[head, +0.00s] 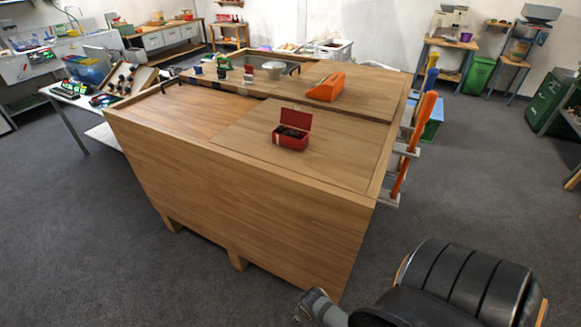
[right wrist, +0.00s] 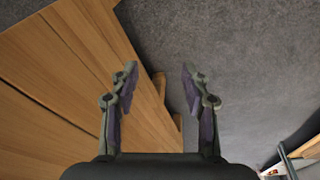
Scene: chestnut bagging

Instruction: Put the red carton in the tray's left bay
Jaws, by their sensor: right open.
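A small red box (head: 290,139) with its lid raised and dark contents stands on the near part of the wooden bench top. My left gripper is not in view.
The large wooden bench (head: 235,205) fills the middle. An orange wedge-shaped object (head: 326,87) lies farther back on it. A silver bowl (head: 274,69) and small items stand at its back edge. Orange-handled tools (head: 422,115) hang at its right end. The bench top left of the red box is bare.

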